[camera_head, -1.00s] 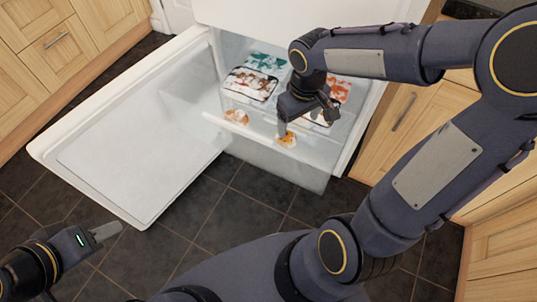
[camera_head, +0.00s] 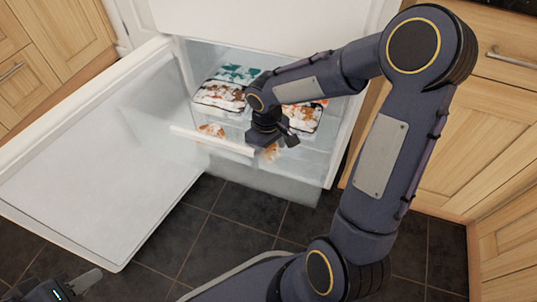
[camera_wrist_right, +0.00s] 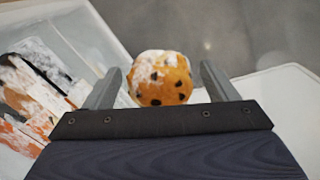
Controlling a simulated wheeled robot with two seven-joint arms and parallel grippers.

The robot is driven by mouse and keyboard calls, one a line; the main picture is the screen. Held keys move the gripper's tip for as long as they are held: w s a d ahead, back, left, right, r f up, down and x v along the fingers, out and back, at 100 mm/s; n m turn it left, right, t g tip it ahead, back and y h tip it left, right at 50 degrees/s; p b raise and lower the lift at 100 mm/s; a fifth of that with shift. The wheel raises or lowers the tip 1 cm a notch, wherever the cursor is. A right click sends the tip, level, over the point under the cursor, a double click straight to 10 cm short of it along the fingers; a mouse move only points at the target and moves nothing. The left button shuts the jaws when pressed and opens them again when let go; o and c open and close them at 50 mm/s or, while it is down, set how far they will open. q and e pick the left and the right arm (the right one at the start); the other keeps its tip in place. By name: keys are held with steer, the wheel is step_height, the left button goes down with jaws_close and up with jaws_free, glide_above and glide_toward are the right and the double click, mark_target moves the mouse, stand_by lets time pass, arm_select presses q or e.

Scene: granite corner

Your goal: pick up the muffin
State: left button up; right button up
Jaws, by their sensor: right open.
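A round golden muffin with dark spots and white dusting (camera_wrist_right: 160,78) sits between the two fingers of my right gripper (camera_wrist_right: 161,70) in the right wrist view. The fingers are apart, with a gap on each side of the muffin. In the head view my right gripper (camera_head: 279,141) reaches down into the open freezer, and the muffin (camera_head: 271,151) shows just below it, partly hidden. My left gripper (camera_head: 85,281) is at the lower left corner, far from the muffin; its finger gap cannot be made out.
A second orange-and-white item (camera_head: 212,130) lies to the left in the freezer drawer (camera_head: 215,143). Frosted packages (camera_head: 222,95) lie behind. The open freezer door (camera_head: 85,165) spreads to the left. Wooden cupboards (camera_head: 440,160) stand at right; dark floor tiles (camera_head: 235,240) are clear.

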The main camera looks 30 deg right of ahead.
steer(key=c, duration=0.7)
steer(key=shift+o, duration=0.2)
step_height(320, 180, up, 11)
steer(key=p, duration=0.5)
steer(key=shift+f, duration=0.2)
step_height(320, 180, up, 14)
steer(key=p, duration=1.1)
steer(key=w+a+f+m+b, duration=0.2)
steer(key=w+f+b, duration=0.1)
steer(key=f+b, duration=0.4)
steer(key=w+a+f+m+b, duration=0.1)
steer(key=w+a+f+b, duration=0.25)
steer(key=f, duration=0.65)
step_height(320, 180, up, 24)
steer(key=s+d+p, duration=0.1)
steer(key=s+p, duration=0.1)
steer(key=p, duration=3)
steer(key=shift+s, duration=0.15)
